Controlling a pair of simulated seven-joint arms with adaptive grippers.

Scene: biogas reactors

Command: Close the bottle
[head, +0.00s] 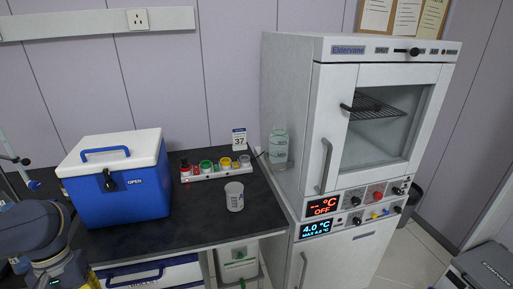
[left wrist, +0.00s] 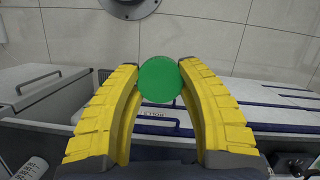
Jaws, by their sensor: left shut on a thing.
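My left gripper (left wrist: 160,72) has yellow fingers, shut on a round green cap-like disc (left wrist: 160,80) held by its sides between the fingertips. In the head view this arm comes in at the lower left, with only a bit of yellow showing at the bottom edge; the disc is out of that view. A clear, greenish bottle (head: 278,150) stands upright beside the tall white cabinet, behind the bench's right end. Whether its mouth is covered is too small to tell. My right gripper is not in view.
On the dark bench (head: 140,232) are a blue cooler box (head: 125,195) with a white lid, a white rack (head: 215,174) of coloured-lidded containers, and a translucent cup (head: 234,197). The white cabinet (head: 290,95) rises at right. The bench's front middle is clear.

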